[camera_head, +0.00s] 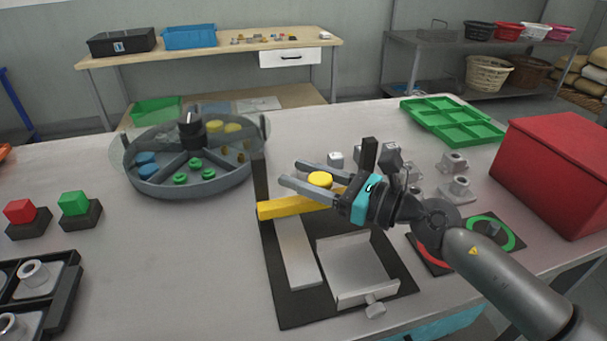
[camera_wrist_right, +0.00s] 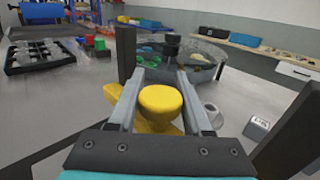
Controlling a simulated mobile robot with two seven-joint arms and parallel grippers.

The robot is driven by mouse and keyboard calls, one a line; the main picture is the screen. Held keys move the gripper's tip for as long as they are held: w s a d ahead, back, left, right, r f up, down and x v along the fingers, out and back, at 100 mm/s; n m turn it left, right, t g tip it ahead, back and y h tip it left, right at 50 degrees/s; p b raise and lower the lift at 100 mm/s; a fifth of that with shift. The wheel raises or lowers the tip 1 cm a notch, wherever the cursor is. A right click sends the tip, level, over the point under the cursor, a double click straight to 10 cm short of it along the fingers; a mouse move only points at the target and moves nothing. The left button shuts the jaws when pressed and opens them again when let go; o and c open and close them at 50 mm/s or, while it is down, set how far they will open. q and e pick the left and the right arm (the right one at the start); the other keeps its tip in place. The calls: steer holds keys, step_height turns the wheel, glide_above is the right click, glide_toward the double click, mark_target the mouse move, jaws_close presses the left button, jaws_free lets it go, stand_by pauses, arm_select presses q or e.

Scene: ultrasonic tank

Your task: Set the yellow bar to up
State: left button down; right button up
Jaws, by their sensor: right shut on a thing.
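The yellow bar (camera_head: 285,206) lies across the dark frame, between two dark upright posts, above a grey plate and a grey tray. A round yellow knob (camera_head: 320,179) stands up from it. My right gripper (camera_head: 290,172) reaches in from the right and is shut on the knob, with its fingers on both sides. In the right wrist view the knob (camera_wrist_right: 161,101) sits between the fingers, with part of the bar (camera_wrist_right: 112,91) showing beyond and below. The bar's right end is hidden behind the gripper in the head view. My left gripper does not show.
The dark frame base (camera_head: 282,308) holds a grey tray (camera_head: 350,265) with a small front knob. A round divided tank (camera_head: 205,187) stands behind left. Red (camera_head: 20,211) and green (camera_head: 75,204) buttons stand left. Grey parts and a red box (camera_head: 555,165) lie right.

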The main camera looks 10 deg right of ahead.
jaws_close()
stand_by(0.9)
